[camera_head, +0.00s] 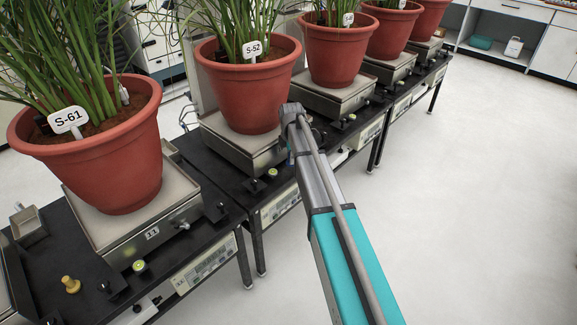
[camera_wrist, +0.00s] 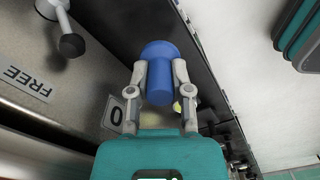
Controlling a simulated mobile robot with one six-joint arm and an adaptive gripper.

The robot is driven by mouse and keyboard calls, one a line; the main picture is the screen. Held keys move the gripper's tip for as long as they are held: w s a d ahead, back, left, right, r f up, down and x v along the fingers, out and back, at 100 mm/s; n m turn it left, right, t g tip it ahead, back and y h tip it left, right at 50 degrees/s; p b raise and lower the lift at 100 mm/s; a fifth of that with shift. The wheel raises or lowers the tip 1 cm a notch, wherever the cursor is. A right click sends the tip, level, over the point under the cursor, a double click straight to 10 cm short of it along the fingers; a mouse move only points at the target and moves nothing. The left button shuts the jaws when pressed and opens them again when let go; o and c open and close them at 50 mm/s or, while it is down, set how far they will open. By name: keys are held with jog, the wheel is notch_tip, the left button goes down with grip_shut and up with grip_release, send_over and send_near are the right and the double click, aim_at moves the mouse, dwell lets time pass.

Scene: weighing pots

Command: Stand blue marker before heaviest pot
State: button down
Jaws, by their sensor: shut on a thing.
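My gripper (camera_wrist: 160,88) is shut on the blue marker (camera_wrist: 158,60), a blue peg with a wide round head, held between both fingertips in the wrist view. In the head view my gripper (camera_head: 290,152) is beside the scale under the pot labelled S-52 (camera_head: 245,95); only a speck of blue shows there. The pot labelled S-61 (camera_head: 95,165) stands on a scale at the left. A third red pot (camera_head: 337,50) and more stand further back, each on a scale. The display readings (camera_head: 205,262) are too small to read.
The scales stand on a row of black tables (camera_head: 232,205) with knobs along the front. A brass-coloured peg (camera_head: 70,284) stands at the lower left. In the wrist view, a FREE label (camera_wrist: 25,82) and a "0" plate (camera_wrist: 113,113) show. Clear floor (camera_head: 470,190) lies to the right.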

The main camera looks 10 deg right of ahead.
jog(key=shift+w+f+b, duration=0.1)
jog(key=shift+f+b, duration=1.3)
jog(key=shift+f, duration=0.25)
jog(key=shift+f, duration=0.1)
jog(key=c, duration=0.5)
grip_release()
jog(key=shift+c, duration=0.2)
notch_tip(320, 180, up, 12)
jog(key=p, duration=1.2)
